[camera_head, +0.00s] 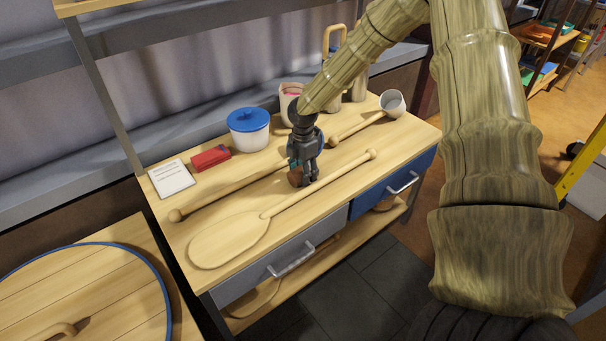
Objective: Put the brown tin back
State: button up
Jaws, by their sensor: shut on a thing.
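My gripper (304,176) points down over the middle of the wooden workbench (340,205), between two long wooden tools. It is shut on a small brown thing, which looks like the brown tin (295,179). The fingers hide much of the tin, and a bit of teal shows just above it. The tin is low over the bench top; I cannot tell whether it touches the wood.
A wooden paddle (231,239) lies in front of my gripper, and a long-handled ladle (392,103) behind it. A pinkish-white jar (288,99) stands behind.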

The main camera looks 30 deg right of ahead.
jog(key=shift+r, duration=0.55)
notch_tip(320, 180, up, 3)
jog(key=shift+s+a+f, duration=0.1)
jog(key=shift+s+f, duration=0.05)
jog(key=shift+f, duration=0.05)
jog(key=s+a, duration=0.2)
jog(key=s, duration=0.2)
jog(key=s+a+r, duration=0.1)
jog(key=s+a, duration=0.2)
jog(key=s, duration=0.2)
jog(key=s+a, duration=0.2)
jog(key=s, duration=0.2)
jog(key=shift+s+a+r, duration=0.15)
jog(key=shift+s+a, duration=0.1)
jog(key=shift+s, duration=0.15)
